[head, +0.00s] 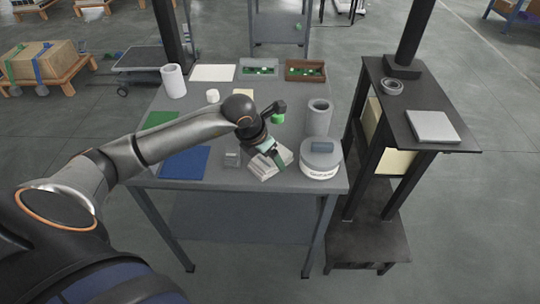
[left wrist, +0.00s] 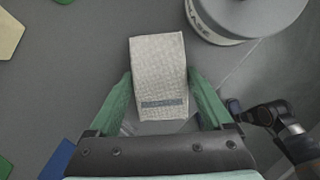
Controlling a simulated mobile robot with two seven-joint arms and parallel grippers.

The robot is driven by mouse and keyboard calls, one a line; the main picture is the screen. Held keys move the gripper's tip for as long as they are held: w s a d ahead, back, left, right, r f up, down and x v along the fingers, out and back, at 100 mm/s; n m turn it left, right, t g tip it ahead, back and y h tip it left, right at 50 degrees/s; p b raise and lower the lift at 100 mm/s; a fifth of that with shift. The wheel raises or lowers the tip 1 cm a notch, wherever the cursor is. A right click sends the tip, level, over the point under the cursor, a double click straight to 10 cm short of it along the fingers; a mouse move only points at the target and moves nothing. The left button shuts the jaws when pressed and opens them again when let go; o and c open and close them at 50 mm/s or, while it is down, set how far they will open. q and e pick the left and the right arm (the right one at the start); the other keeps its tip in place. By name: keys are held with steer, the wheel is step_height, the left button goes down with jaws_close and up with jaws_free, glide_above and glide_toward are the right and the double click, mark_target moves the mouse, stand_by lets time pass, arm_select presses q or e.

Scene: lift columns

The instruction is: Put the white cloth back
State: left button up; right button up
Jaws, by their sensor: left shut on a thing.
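The white cloth (head: 262,171) is at the table's front edge in the head view, folded into a thick pad. In the left wrist view the cloth (left wrist: 160,62) is a pale textured strip with a grey band at its near end. My left gripper (head: 275,159) reaches down over it and hides part of it. In the left wrist view the green fingers of my left gripper (left wrist: 160,88) are shut on the cloth, one at each side. I cannot tell whether the cloth still touches the table. My right gripper is not seen.
A round tub with a grey lid (head: 320,160) stands just right of the cloth. A grey cylinder (head: 318,117) stands behind the tub. A dark shelf stand (head: 455,139) is beside the table.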

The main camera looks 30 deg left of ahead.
arm_select(q)
steer(key=o, duration=1.1)
steer(key=shift+f, duration=0.1)
